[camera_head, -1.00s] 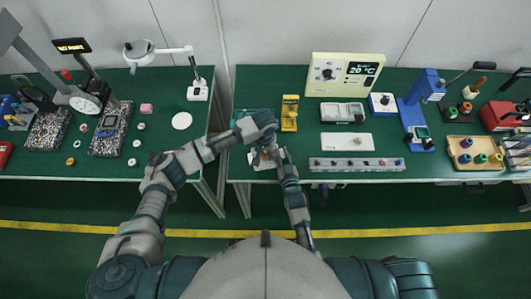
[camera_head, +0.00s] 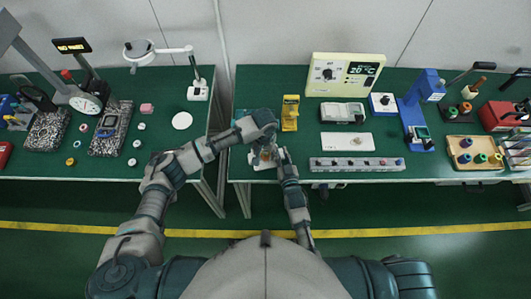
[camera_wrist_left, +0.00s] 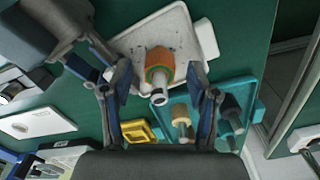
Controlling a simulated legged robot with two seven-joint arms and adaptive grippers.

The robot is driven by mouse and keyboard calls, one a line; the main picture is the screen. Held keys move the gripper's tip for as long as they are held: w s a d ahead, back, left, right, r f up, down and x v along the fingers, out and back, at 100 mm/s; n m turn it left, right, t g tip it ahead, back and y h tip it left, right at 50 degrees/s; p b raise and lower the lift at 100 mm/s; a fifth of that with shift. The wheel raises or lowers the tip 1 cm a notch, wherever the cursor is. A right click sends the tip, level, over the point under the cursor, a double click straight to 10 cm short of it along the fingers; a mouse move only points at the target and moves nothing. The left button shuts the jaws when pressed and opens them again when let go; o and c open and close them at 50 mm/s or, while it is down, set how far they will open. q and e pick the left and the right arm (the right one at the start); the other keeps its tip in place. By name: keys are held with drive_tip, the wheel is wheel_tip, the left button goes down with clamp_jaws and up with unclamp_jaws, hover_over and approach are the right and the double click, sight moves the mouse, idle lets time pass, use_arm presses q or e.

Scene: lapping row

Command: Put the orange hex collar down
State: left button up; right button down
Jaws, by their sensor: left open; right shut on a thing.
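The orange hex collar (camera_wrist_left: 160,62) is in the left wrist view, over a pale plate (camera_wrist_left: 136,42). A green ring and a grey tubular end show at its near side. My left gripper (camera_wrist_left: 158,72) is open, one finger on each side of the collar, with gaps visible. My right gripper (camera_wrist_left: 98,74) comes in from the upper left and appears shut on the plate's edge; its fingertips are partly hidden. In the head view my left gripper (camera_head: 265,142) and right gripper (camera_head: 275,156) meet near the bench's front left corner, hiding most of the collar.
A teal tray (camera_wrist_left: 245,88) beside the plate holds a tan-handled piece (camera_wrist_left: 181,117) and a dark-handled piece (camera_wrist_left: 232,109). A yellow stand (camera_head: 290,113), a grey strip (camera_head: 357,164) and a white plate (camera_head: 347,141) are to the right. A gap separates the two benches.

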use_arm(q)
wheel_tip(320, 180, up, 11)
use_arm(e)
drive_tip(key=shift+d, duration=0.1)
use_arm(q)
drive_tip(key=shift+f, duration=0.1)
use_arm(e)
drive_tip(key=c, duration=1)
unclamp_jaws()
drive_tip(key=shift+s, duration=0.1)
